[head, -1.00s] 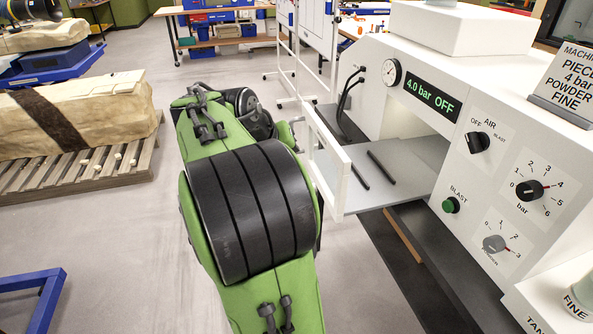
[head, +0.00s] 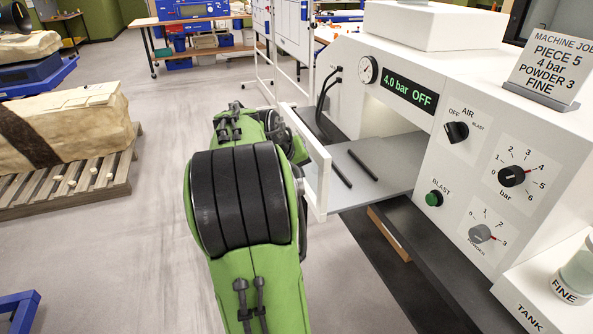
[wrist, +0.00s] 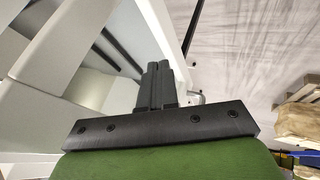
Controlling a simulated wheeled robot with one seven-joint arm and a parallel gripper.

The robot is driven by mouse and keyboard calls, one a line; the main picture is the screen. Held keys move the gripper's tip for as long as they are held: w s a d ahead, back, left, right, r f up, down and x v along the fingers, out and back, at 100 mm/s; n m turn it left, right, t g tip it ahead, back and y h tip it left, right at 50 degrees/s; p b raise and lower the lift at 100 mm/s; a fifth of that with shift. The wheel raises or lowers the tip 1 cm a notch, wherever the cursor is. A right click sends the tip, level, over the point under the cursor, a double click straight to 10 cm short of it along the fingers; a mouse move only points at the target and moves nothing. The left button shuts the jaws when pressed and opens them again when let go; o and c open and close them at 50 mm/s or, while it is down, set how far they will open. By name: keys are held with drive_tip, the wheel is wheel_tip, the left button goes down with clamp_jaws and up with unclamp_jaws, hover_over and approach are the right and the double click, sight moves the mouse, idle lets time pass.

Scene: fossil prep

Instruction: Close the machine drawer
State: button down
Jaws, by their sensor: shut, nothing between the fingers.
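The machine drawer (head: 385,180) stands out of the white machine, open. Its pale front frame (head: 318,170) faces left and two dark rods lie on its grey tray. My gripper is hidden behind my green arm in the head view. In the wrist view my gripper (wrist: 160,68) has its two dark fingers together, with nothing between them. The fingertips are close to the white drawer front (wrist: 160,30); I cannot tell whether they touch it.
The machine (head: 480,120) has a display reading "4.0 bar OFF", knobs and a green blast button (head: 433,198). A job sign (head: 545,70) and a jar (head: 575,275) stand at right. A pallet with a wrapped block (head: 70,140) is at left. Floor between is clear.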

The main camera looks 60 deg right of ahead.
drive_tip(key=s+d+p, duration=0.4)
drive_tip(key=s+d, duration=0.5)
drive_tip(key=s+d+p, duration=0.3)
drive_tip(key=s+d, duration=0.6)
drive_tip(key=shift+s+d+r+p, duration=0.15)
drive_tip(key=shift+s+p, duration=0.1)
drive_tip(key=shift+p, duration=0.15)
